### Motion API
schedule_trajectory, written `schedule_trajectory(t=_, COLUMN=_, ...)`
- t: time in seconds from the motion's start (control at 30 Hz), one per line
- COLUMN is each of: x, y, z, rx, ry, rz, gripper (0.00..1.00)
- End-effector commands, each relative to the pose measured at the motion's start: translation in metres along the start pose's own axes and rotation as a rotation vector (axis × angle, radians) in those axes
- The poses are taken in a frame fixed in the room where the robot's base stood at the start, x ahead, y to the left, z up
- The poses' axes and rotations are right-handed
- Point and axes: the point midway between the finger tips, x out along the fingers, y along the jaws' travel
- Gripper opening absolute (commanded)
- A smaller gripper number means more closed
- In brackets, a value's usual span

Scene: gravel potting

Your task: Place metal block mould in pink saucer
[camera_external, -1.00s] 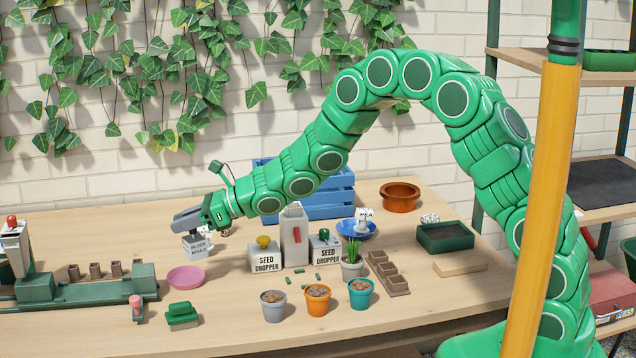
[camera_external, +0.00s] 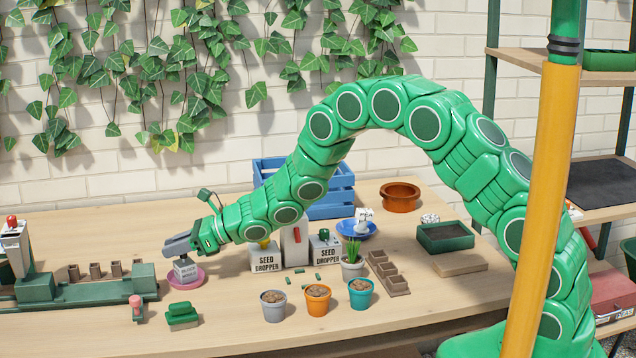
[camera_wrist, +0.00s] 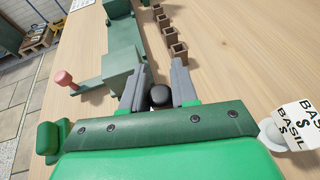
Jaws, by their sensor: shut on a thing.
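The metal block mould (camera_external: 186,269) is a small grey block with a printed label. My gripper (camera_external: 178,247) is shut on its top, and the block is upright at the pink saucer (camera_external: 200,277). The block's lower end overlaps the saucer in the outside view; I cannot tell whether it touches the saucer's floor. In the wrist view my gripper (camera_wrist: 159,92) has its grey fingers on either side of a dark round knob.
A green press (camera_external: 85,288) with several small brown pots stands to the left. A green stamp block (camera_external: 182,316) lies in front of the saucer. Seed dropper boxes (camera_external: 266,258) and a blue crate (camera_external: 330,190) are to the right. Potted gravel cups (camera_external: 318,300) stand at the front.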

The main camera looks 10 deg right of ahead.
Motion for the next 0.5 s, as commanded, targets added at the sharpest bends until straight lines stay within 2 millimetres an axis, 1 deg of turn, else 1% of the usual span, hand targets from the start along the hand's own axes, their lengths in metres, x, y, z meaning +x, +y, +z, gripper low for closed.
schedule_trajectory(t=0.03, x=0.0009, y=-0.0001, z=-0.0024, rx=0.0, ry=-0.001, rz=0.0, gripper=0.0)
schedule_trajectory(t=0.4, x=0.0019, y=0.0001, z=-0.0039, rx=0.0, ry=-0.003, rz=0.0, gripper=0.0)
schedule_trajectory(t=0.43, x=0.0019, y=0.0, z=-0.0039, rx=0.0, ry=-0.003, rz=0.0, gripper=0.31)
schedule_trajectory(t=0.5, x=0.0017, y=0.0, z=-0.0037, rx=0.0, ry=-0.003, rz=0.0, gripper=0.42)
